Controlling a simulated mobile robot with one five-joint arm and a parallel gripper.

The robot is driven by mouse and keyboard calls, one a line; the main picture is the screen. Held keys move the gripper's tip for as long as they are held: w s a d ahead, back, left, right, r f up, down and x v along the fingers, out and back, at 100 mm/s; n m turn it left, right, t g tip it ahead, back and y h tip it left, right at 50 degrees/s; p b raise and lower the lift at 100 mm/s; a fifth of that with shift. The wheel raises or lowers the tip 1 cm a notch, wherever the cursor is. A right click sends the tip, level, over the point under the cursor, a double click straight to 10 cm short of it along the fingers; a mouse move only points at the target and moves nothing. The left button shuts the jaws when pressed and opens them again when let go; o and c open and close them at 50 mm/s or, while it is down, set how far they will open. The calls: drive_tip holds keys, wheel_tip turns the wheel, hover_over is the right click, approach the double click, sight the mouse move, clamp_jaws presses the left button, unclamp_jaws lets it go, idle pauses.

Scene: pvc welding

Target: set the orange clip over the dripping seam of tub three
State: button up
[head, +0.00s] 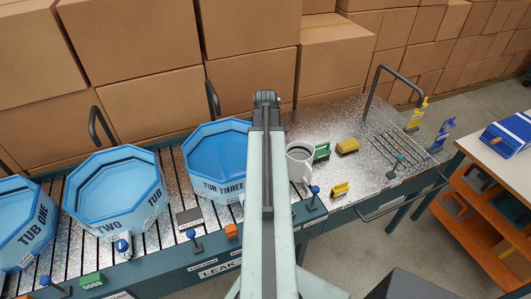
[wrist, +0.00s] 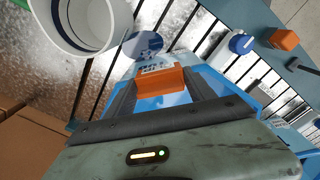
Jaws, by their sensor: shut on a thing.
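Tub three (head: 213,160) is a blue octagonal tub, right of tub two on the slatted bench; my arm covers its right side. In the wrist view my gripper (wrist: 163,92) is shut on the orange clip (wrist: 166,80). The clip is in front of a blue tub wall with a white label (wrist: 158,68); I cannot tell whether it touches the wall. My gripper and the clip are hidden behind my arm in the head view. No drip or seam can be made out.
Tubs two (head: 113,217) and one (head: 20,238) stand to the left. An orange block (head: 231,231) sits on the bench's front edge. Green (head: 322,152) and yellow (head: 340,190) clips lie right.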

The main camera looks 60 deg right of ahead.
drive_tip(key=shift+s+a+f, duration=0.2)
drive_tip(key=shift+a+f, duration=0.05)
drive_tip(key=shift+f, duration=0.05)
drive_tip(key=o, duration=1.7)
drive_tip(key=shift+s, duration=0.1)
drive_tip(key=r+p, duration=0.8)
drive_tip(key=p, duration=0.1)
drive_tip(key=shift+w+d+r, duration=0.15)
drive_tip(key=shift+w+r, duration=0.05)
drive_tip(key=shift+r, duration=0.1)
drive_tip(key=shift+f, duration=0.1)
drive_tip(key=shift+w, duration=0.1)
